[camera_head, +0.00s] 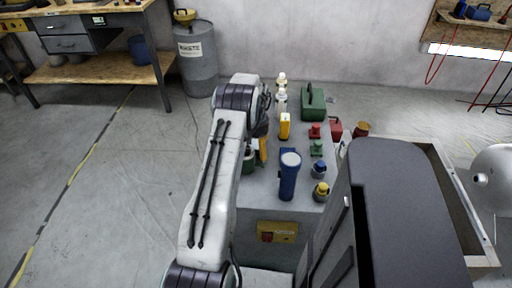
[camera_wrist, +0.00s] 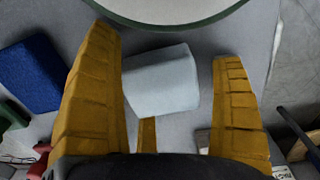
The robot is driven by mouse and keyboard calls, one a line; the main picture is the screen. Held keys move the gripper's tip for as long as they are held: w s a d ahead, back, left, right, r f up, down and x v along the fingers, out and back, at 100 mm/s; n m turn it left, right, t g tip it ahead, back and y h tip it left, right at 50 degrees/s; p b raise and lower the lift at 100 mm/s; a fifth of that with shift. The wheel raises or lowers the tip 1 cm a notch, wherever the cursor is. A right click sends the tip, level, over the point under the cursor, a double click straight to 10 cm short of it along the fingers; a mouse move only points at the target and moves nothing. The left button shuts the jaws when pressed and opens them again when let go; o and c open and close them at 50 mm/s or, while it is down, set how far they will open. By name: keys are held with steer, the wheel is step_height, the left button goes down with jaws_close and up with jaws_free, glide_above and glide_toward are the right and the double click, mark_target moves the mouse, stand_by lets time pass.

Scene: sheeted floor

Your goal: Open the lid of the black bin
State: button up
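No black bin with a lid shows clearly. A large dark grey and black upright shape (camera_head: 410,200) fills the right foreground of the head view; I cannot tell whether it is the bin or part of my own body. My gripper (camera_wrist: 165,48) points down over a grey surface, and its two yellow fingers are spread apart. A pale grey-white block (camera_wrist: 160,82) lies between the fingers, close to the left one, with a gap to the right one. In the head view my arm hides most of the gripper beside the grey bench.
The grey bench (camera_head: 262,205) carries a blue torch (camera_head: 288,178), white bottles, a green can (camera_head: 313,104) and several small coloured items. A wooden crate (camera_head: 460,190) stands at the right. A grey waste drum (camera_head: 196,62) is at the back. The floor at left is clear.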

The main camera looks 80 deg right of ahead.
mark_target(256, 144)
step_height(256, 144, up, 12)
stand_by(0.9)
steer(key=shift+r, duration=0.15)
